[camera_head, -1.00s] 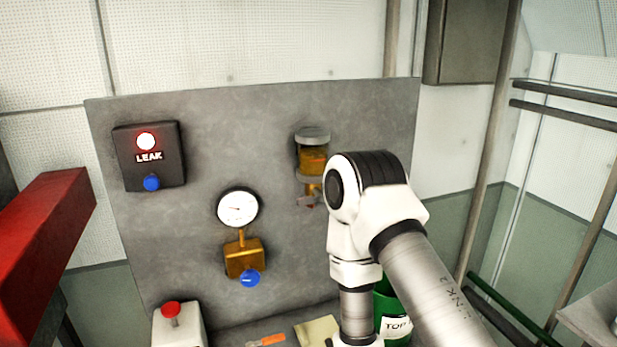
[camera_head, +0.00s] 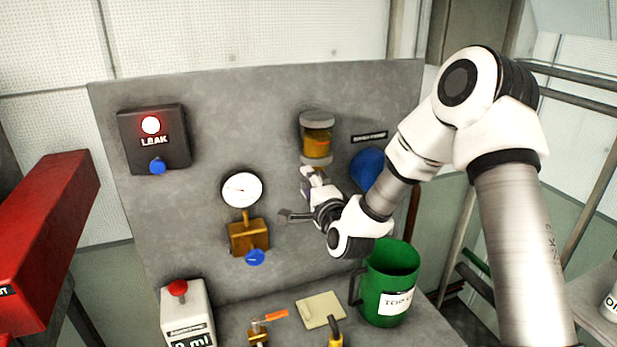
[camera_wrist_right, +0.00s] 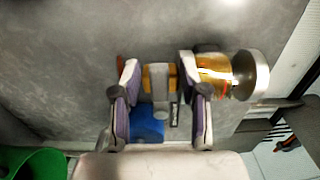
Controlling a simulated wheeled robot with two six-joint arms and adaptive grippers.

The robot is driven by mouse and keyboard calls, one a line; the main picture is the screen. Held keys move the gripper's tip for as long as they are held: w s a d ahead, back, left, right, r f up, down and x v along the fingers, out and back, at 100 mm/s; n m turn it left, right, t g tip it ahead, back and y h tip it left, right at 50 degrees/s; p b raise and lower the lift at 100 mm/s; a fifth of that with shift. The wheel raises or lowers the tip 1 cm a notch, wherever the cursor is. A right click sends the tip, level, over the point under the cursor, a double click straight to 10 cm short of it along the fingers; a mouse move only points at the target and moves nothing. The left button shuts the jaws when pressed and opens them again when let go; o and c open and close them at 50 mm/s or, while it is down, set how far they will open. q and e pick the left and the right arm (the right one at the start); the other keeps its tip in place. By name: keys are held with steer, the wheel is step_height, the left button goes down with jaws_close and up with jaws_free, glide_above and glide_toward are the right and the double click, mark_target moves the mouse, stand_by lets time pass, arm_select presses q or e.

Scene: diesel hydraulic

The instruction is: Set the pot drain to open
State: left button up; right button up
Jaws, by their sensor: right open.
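The pot (camera_head: 317,135) is a clear bowl with amber liquid and a grey cap, fixed to the grey panel. It shows at the right in the right wrist view (camera_wrist_right: 216,76). Its brass drain (camera_wrist_right: 157,77) lies between my right fingers there, with a grey piece in front. A reddish bit shows beyond one finger. In the head view the drain is mostly hidden by my gripper. My right gripper (camera_head: 296,194) is open just below the pot. I cannot tell whether its fingers (camera_wrist_right: 160,88) touch the drain. My left gripper is not in view.
A blue round part (camera_head: 367,167) sits behind my right wrist. A gauge (camera_head: 242,190) and a lit LEAK box (camera_head: 152,138) are further left. A green jug (camera_head: 390,282), an orange-handled valve (camera_head: 268,321) and a beige pad (camera_head: 320,310) are on the bench below.

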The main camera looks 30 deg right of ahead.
steer(key=shift+d, duration=0.15)
steer(key=shift+w+f, duration=0.1)
jaws_close()
